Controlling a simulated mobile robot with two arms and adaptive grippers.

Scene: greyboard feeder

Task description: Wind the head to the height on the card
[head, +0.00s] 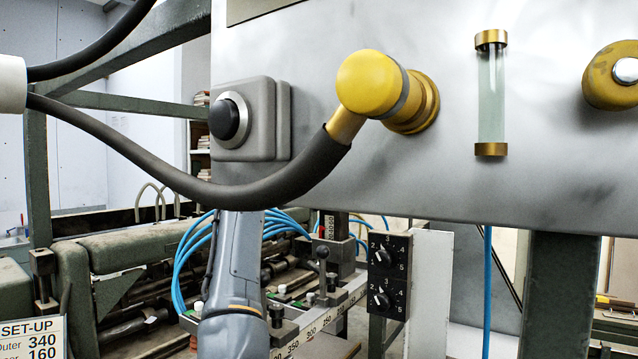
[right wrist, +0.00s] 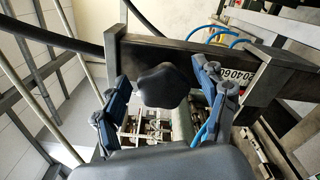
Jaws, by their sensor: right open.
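A counter with digits on a white and red face (right wrist: 241,74) is partly visible beyond the right finger. The set-up card (head: 32,338) is cut off at the lower left of the head view; "Outer 340" and a line ending in "160" are readable. My left gripper is out of view.
A grey panel (head: 560,185) with a yellow fitting (head: 368,85), black button (head: 229,119) and sight glass (head: 491,95) fills the top. A black hose (head: 230,195) crosses in front. A numbered scale bar (head: 325,318) and two dials (head: 388,276) lie below.

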